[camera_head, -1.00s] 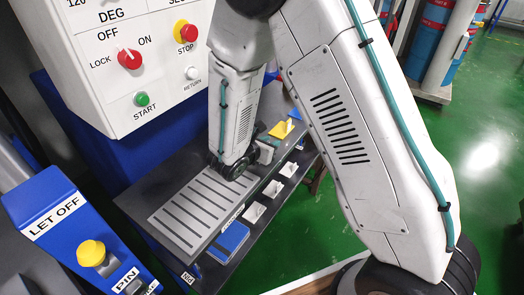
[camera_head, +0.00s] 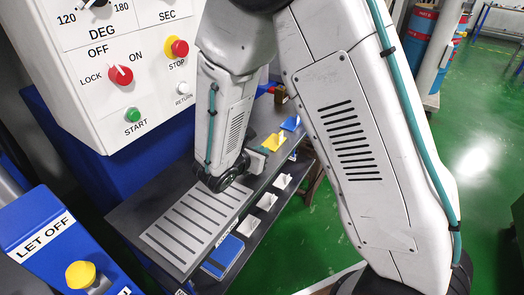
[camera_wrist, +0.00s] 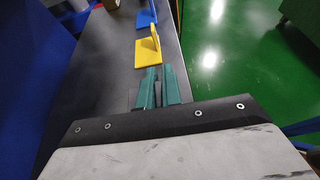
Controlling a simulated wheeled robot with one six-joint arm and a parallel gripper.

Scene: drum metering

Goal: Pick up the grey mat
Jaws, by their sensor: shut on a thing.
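The grey mat (camera_wrist: 133,98) shows in the wrist view as a small dark grey plate, mostly hidden behind my fingers. My gripper (camera_wrist: 159,75) has its two green fingers closed on an upright grey tab of it. In the head view my gripper (camera_head: 257,158) is low over the dark table, just nearer than the yellow mat, and the grey mat is hard to make out there. I cannot tell whether the mat touches the table.
A yellow mat (camera_wrist: 149,50) with an upright tab lies just beyond my fingers, and a blue mat (camera_wrist: 146,18) beyond it. A slotted light grey panel (camera_head: 190,228) lies nearer on the table. The control box (camera_head: 130,60) stands left.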

